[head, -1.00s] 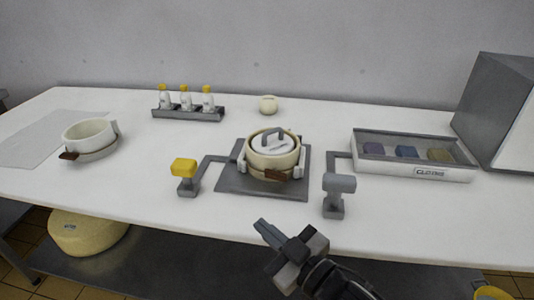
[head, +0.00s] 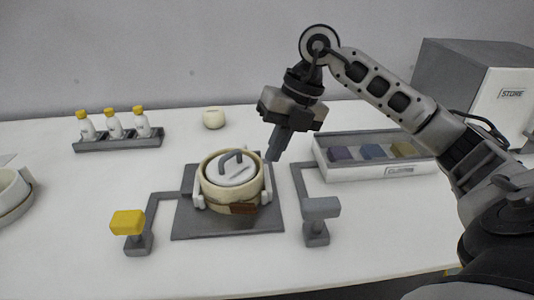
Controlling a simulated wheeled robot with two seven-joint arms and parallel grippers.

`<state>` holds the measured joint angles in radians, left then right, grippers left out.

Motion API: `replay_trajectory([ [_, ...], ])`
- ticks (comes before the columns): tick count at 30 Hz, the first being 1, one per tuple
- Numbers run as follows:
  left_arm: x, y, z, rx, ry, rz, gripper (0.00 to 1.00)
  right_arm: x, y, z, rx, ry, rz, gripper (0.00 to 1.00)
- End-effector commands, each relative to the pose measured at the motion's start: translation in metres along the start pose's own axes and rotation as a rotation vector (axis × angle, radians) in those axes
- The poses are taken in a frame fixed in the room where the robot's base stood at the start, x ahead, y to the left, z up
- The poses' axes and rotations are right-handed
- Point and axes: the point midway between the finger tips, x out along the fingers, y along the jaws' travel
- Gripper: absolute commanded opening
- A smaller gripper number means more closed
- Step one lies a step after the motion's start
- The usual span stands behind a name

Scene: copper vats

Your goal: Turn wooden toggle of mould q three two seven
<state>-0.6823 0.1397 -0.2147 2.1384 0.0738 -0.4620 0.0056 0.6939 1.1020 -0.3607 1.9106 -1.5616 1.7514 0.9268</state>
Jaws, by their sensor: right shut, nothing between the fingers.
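A round cream mould (head: 213,192) with a lid and grey handle (head: 233,160) stands on a dark grey plate (head: 190,222) in the middle of the table. A brown wooden toggle (head: 243,208) sits at its front, low on the band. No label can be read on this mould. My right gripper (head: 274,155) is shut and empty, pointing down above the back right of the mould. It appears apart from the mould. A second cream mould (head: 12,190) is cut off at the left edge; its toggle is out of view. My left gripper is not in view.
A yellow-topped post (head: 128,222) and a grey-topped post (head: 320,208) flank the plate. A tray (head: 385,170) of coloured blocks lies at the right, before a grey box (head: 460,80). A bottle rack (head: 120,142) and small cream pot (head: 213,118) stand behind.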

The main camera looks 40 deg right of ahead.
Motion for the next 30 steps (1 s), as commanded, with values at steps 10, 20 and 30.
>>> replay_trajectory([
  [10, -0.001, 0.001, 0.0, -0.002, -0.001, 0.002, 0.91, 0.076, 0.001, -0.002, -0.003, 0.007, 0.004, 0.0],
  [20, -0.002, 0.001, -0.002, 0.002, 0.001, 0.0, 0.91, 0.114, 0.001, -0.001, -0.002, 0.003, 0.004, 0.0],
  [30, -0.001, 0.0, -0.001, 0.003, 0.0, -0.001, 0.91, 0.116, 0.001, -0.001, -0.003, 0.002, 0.004, 0.0],
])
